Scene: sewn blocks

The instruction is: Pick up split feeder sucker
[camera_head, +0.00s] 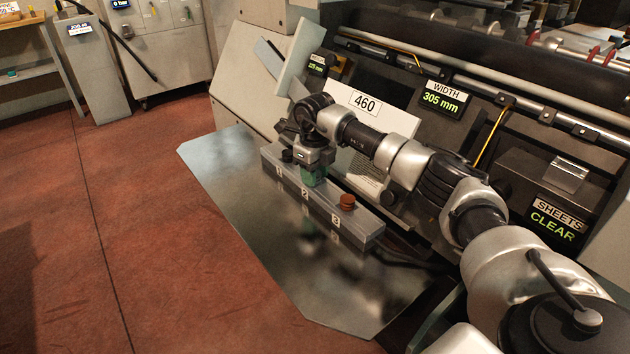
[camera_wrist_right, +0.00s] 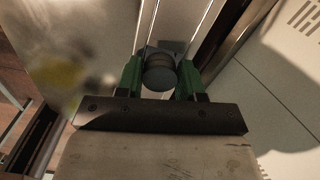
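A grey bar (camera_head: 356,228) marked 1, 2 and 3 carries the small feeder suckers. A dark sucker (camera_head: 287,156) stands by number 1, and a red-brown sucker (camera_head: 347,202) stands by number 3. My right gripper (camera_head: 314,180) points down at the bar by number 2, with green fingers. In the right wrist view a dark grey round piece (camera_wrist_right: 160,73) lies between the two green fingers, very close to both. I cannot tell whether they press on it. No split is clear on any sucker. My left gripper is out of view.
A metal plate (camera_head: 235,185) lies under and around the bar. Behind it stands the machine, with a white 460 card (camera_head: 366,105) and lit WIDTH (camera_head: 445,98) and SHEETS (camera_head: 556,218) signs. My right arm crosses in front of the machine. The red floor at left is open.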

